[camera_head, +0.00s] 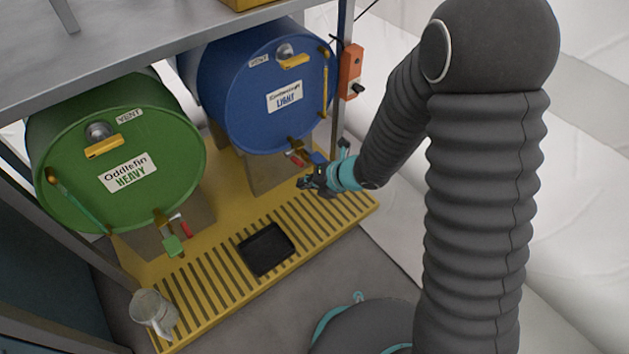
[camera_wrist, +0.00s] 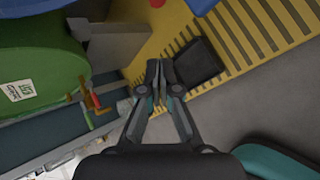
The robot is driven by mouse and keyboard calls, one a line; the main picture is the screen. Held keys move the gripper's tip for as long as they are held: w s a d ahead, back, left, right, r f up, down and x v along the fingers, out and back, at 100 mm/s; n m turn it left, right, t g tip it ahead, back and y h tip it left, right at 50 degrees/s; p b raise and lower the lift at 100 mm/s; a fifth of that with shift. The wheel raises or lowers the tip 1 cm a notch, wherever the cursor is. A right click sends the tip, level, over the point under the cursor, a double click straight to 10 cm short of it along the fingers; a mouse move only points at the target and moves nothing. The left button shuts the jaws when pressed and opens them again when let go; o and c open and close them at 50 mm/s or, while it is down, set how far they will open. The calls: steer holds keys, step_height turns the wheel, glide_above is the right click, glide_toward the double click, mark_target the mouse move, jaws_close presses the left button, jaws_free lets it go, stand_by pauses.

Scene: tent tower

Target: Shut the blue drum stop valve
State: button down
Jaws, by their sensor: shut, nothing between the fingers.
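The blue drum (camera_head: 265,70), labelled LIGHT, lies on its side at the upper middle of the head view. Its brass stop valve (camera_head: 295,146) is low on the front face, with a red lever (camera_head: 296,159) and a blue piece (camera_head: 318,158) beside it. I cannot tell the lever's exact angle. My gripper (camera_head: 304,183) is just below and in front of this valve, apart from the lever as far as I can see. In the wrist view my gripper (camera_wrist: 160,68) is shut and empty, above the slatted yellow base. A blue piece (camera_wrist: 203,4) is cut off at that view's top edge.
The green drum (camera_head: 75,150), labelled HEAVY, stands left, with its own red valve lever (camera_head: 187,229) and green piece (camera_head: 173,246). A black tray (camera_head: 266,249) and a clear jug (camera_head: 153,311) are on the yellow slatted base (camera_head: 330,208). An orange box (camera_head: 351,70) hangs right of the blue drum.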

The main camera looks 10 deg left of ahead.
mark_target(294, 160)
steer(key=shift+w+a+f+p, duration=0.1)
steer(key=shift+w+a+f, duration=0.15)
steer(key=shift+w, duration=0.5)
steer(key=shift+w+a+f+p, duration=0.15)
steer(key=shift+w+a, duration=0.2)
steer(key=shift+w, duration=0.35)
steer(key=shift+w+a+f+p, duration=0.15)
steer(key=shift+w+a, duration=0.15)
steer(key=shift+w, duration=0.45)
steer(key=shift+r+p, duration=0.35)
steer(key=shift+p, duration=0.15)
